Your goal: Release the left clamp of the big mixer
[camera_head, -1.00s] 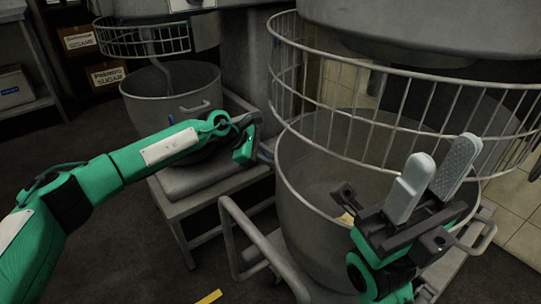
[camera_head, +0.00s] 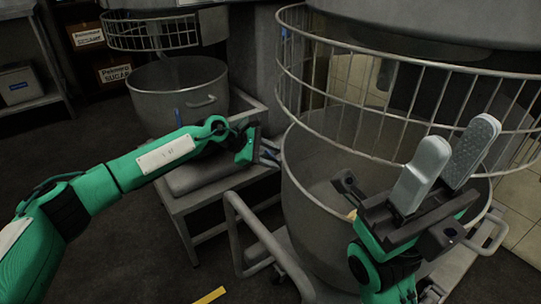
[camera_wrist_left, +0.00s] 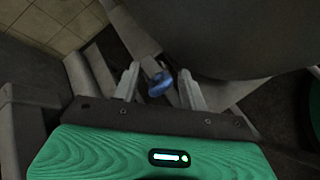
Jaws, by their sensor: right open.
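The big mixer stands at the right in the head view, with a large grey bowl (camera_head: 305,190) under a wire guard (camera_head: 352,135). My left gripper (camera_head: 271,152) is beside the left side of this bowl. In the left wrist view, its two fingers (camera_wrist_left: 158,86) stand apart, with a blue clamp handle (camera_wrist_left: 160,83) showing between them. A gap shows on each side of the handle, and I cannot tell how deep it lies between the fingers. My right gripper (camera_head: 446,165) is open and empty, pointing up in front of the bowl's right side.
A smaller mixer with its bowl (camera_head: 180,92) stands at the back left. A grey stand (camera_head: 190,205) is below my left forearm. A tubular metal handle (camera_head: 262,235) rises in front of the big bowl. Floor at the left is clear.

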